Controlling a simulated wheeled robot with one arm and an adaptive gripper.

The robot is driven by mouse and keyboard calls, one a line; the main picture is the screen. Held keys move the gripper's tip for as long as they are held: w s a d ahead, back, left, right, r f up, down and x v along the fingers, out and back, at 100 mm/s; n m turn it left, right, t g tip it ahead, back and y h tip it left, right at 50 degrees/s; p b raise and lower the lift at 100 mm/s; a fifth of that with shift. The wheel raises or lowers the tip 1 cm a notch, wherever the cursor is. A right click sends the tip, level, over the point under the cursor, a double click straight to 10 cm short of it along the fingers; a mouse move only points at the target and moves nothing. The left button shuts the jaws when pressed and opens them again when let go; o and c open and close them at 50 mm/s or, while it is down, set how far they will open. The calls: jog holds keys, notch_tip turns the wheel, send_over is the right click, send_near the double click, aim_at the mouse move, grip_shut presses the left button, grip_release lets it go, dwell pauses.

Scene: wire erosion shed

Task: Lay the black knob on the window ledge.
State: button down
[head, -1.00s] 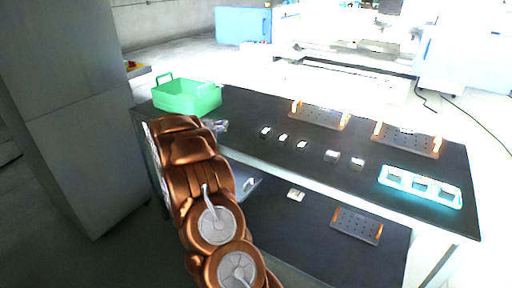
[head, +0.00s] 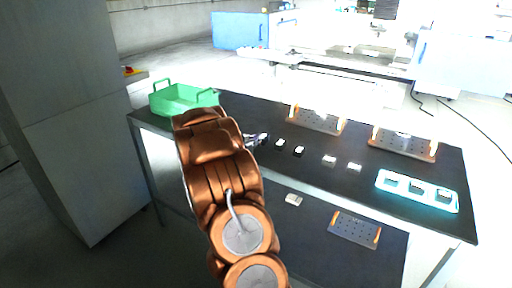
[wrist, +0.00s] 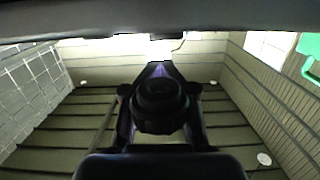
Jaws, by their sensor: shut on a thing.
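The black knob (wrist: 160,104) is dark and round. It sits between the fingers of my gripper (wrist: 160,125) in the wrist view, and the gripper is shut on it. In the head view my gripper (head: 258,140) shows beyond my copper arm, over the left part of the dark table top; the knob cannot be made out there. No window ledge can be told in the head view. A bright window-like panel (wrist: 268,45) shows at the upper right of the wrist view, with no ledge clear on it.
The dark table (head: 340,185) carries a green crate (head: 180,100) at far left, several small blocks (head: 329,160), perforated plates (head: 402,143) and a glowing tray (head: 417,190). A lower shelf holds another plate (head: 354,229). A grey cabinet (head: 75,120) stands at left.

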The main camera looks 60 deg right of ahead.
jog(key=shift+f, duration=1.8)
jog(key=shift+f, duration=0.15)
jog(key=c, duration=0.9)
grip_release()
jog(key=shift+a, duration=0.15)
jog(key=a, duration=0.4)
jog(key=a+r, duration=0.1)
jog(key=a, duration=0.2)
jog(key=a+r+b, duration=0.1)
jog(key=a, duration=0.3)
jog(key=shift+s+a, duration=0.25)
jog(key=shift+a, duration=0.05)
